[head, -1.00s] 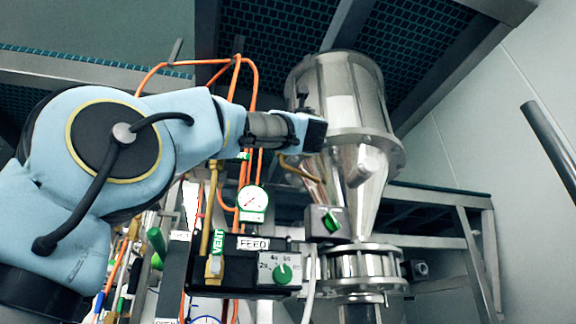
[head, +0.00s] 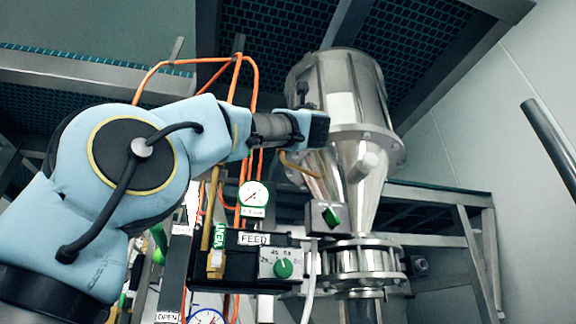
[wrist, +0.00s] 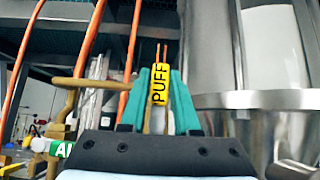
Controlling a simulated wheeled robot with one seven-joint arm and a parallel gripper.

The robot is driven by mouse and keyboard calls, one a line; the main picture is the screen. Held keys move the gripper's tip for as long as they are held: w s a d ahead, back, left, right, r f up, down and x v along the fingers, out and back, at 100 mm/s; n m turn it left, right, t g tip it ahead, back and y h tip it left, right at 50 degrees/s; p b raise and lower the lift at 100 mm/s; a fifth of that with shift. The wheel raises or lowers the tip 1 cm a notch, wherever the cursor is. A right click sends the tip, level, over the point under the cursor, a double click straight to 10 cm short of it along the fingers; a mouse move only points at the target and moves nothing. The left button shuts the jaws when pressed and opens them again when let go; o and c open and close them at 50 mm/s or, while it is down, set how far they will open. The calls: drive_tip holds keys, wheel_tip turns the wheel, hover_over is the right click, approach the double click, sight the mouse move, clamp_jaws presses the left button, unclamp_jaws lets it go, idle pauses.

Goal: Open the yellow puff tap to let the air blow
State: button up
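In the wrist view a yellow tag marked PUFF (wrist: 159,84) stands upright between the teal fingers of my gripper (wrist: 160,76). The fingers look apart, one on each side of the tag. I cannot tell whether they touch it. The tap's pivot and the rest of its body are not clear behind the gripper. In the head view my gripper (head: 317,128) is in front of the steel vessel, and its fingers cannot be made out there.
The steel vessel (head: 340,100) stands close to my gripper, at right in the wrist view (wrist: 272,50). Orange hoses (head: 254,80) run left of it. A brass pipe (wrist: 92,83) crosses at left. Below are a gauge (head: 253,195) and a FEED control box (head: 283,265).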

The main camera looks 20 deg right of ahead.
drive_tip(key=o, duration=0.4)
drive_tip(key=shift+f, duration=0.1)
drive_tip(key=b+v, duration=0.7)
drive_tip(key=v, duration=0.3)
drive_tip(key=shift+s+a+f+b, duration=0.1)
drive_tip(key=shift+s+f+b, duration=0.15)
drive_tip(key=shift+s+b, duration=0.1)
drive_tip(key=shift+w, duration=0.1)
